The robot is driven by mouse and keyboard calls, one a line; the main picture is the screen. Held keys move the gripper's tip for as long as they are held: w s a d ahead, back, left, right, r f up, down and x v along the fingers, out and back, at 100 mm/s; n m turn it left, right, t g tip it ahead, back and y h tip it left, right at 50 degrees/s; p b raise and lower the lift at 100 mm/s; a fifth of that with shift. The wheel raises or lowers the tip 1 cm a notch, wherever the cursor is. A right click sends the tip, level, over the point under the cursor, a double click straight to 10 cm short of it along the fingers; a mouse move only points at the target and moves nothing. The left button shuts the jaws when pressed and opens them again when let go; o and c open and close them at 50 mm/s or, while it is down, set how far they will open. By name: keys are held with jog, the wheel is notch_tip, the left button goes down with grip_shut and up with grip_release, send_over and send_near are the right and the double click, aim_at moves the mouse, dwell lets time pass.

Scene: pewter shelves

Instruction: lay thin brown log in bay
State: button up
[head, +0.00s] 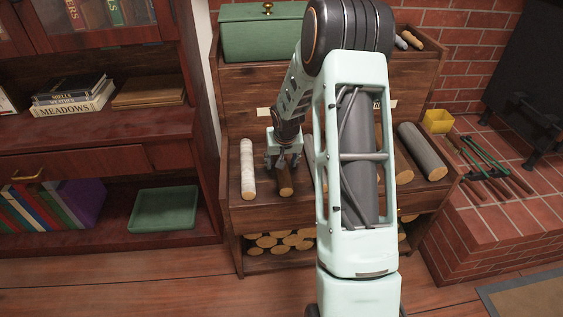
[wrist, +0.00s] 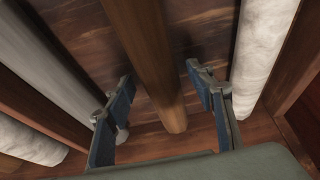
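A thin brown log (head: 286,184) lies lengthwise on the upper deck of the wooden log rack, its pale cut end toward the front. In the wrist view the brown log (wrist: 150,60) runs between the two fingers. My gripper (head: 282,160) is over this log, pointing down. In the wrist view my gripper (wrist: 160,98) is open, with a finger apart from the log on each side. Pale labels (head: 263,112) show on the rack's back board; I cannot tell which bay is meant, and my arm hides the middle of the deck.
A white-barked log (head: 248,168) lies left of the brown one. A grey log (head: 422,150) and others lie right. Cut logs (head: 282,241) fill the lower shelf. A green box (head: 262,36) stands on top. A bookcase (head: 180,120) adjoins left, a brick hearth (head: 480,215) right.

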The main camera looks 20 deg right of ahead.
jog(key=v, duration=1.2)
dwell(0.4)
